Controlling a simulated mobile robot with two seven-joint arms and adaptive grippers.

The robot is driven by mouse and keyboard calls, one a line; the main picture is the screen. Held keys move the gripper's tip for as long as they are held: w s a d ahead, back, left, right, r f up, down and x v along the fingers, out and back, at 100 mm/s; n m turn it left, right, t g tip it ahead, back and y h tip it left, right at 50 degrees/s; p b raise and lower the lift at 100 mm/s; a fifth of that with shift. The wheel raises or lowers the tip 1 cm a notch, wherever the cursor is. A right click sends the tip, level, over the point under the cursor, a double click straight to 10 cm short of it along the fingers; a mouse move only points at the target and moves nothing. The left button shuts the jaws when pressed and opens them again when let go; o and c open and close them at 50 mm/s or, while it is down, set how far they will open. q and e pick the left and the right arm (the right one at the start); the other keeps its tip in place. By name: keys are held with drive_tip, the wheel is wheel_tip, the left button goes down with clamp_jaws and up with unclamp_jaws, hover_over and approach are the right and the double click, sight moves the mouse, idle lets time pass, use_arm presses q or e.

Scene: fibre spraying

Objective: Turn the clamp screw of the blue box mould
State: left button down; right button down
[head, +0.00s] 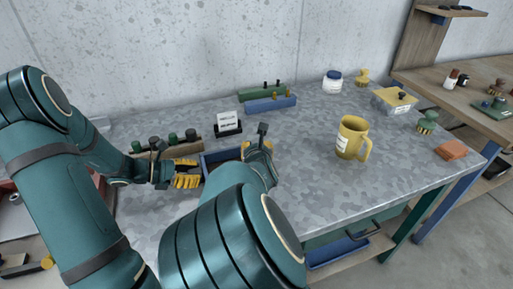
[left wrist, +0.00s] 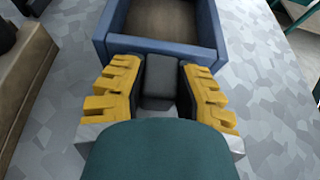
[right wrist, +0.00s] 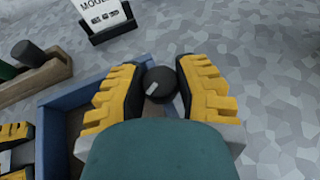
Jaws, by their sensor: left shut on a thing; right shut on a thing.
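The blue box mould (head: 221,154) stands on the workbench between my two grippers, partly hidden by my right arm. It is open on top with a brown inside; its near wall shows in the left wrist view (left wrist: 160,46). My left gripper (head: 185,175) is shut on a dark grey block (left wrist: 161,80) at that wall. My right gripper (right wrist: 160,84) is shut around the clamp screw's round black knob (right wrist: 159,83), which bears a white mark. The knob sits at the mould's right end in the right wrist view. The screw's shaft is hidden.
A sign in a black stand (head: 228,124) and a wooden rack with dark-topped tools (head: 172,147) stand close behind the mould. Green and blue blocks (head: 268,99) lie farther back. A yellow mug (head: 351,138) stands right; the bench between is clear.

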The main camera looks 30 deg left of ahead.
drive_tip(key=shift+a+r, duration=0.1)
drive_tip(key=shift+r, duration=0.15)
idle(0.6)
drive_tip(key=c, duration=0.6)
unclamp_jaws()
drive_tip(key=shift+f, duration=0.1)
wheel_tip(320, 180, up, 10)
drive_tip(key=shift+r, duration=0.1)
